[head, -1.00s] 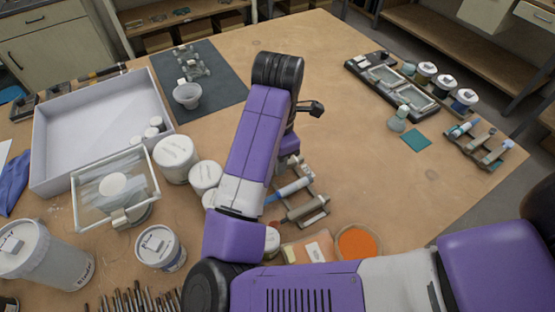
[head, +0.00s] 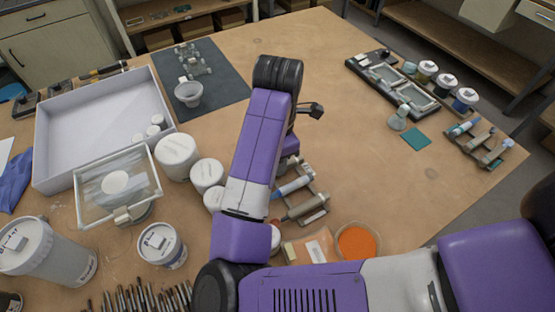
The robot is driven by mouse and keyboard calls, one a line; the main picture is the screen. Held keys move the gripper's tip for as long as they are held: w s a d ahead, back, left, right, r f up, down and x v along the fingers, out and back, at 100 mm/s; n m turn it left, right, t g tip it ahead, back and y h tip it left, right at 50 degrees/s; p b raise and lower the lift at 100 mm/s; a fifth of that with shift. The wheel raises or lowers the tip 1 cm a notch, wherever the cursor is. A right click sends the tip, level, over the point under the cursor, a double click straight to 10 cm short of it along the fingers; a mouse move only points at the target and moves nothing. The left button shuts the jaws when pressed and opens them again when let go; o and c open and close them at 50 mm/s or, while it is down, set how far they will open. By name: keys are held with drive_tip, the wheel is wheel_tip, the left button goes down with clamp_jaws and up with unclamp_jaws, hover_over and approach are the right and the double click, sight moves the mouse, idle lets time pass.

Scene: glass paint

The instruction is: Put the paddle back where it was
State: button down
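I cannot make out a paddle in the head view. My arm crosses the middle of the table, and its upper links hide what is directly behind them. A purple part of my gripper (head: 290,144) shows just right of the arm, low over the table. Its fingertips are hidden, so I cannot see whether it is open or holds anything. Just below it, a small rack (head: 322,204) holds a blue-and-white tube (head: 294,186) and a grey tube (head: 306,208).
White lidded jars (head: 177,157) and a glass slab (head: 118,190) stand left of my arm, by a white tray (head: 60,125). An orange dish (head: 357,242) lies below the rack. Paint jars (head: 445,84) and a black tray (head: 370,70) stand at right. The table's centre right is clear.

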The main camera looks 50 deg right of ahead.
drive_tip(key=shift+f, duration=0.2)
drive_tip(key=c, duration=1.2)
unclamp_jaws()
wheel_tip(320, 180, up, 8)
drive_tip(key=shift+f+p, duration=0.1)
drive_tip(key=shift+p, duration=0.85)
drive_tip(key=shift+s, duration=0.1)
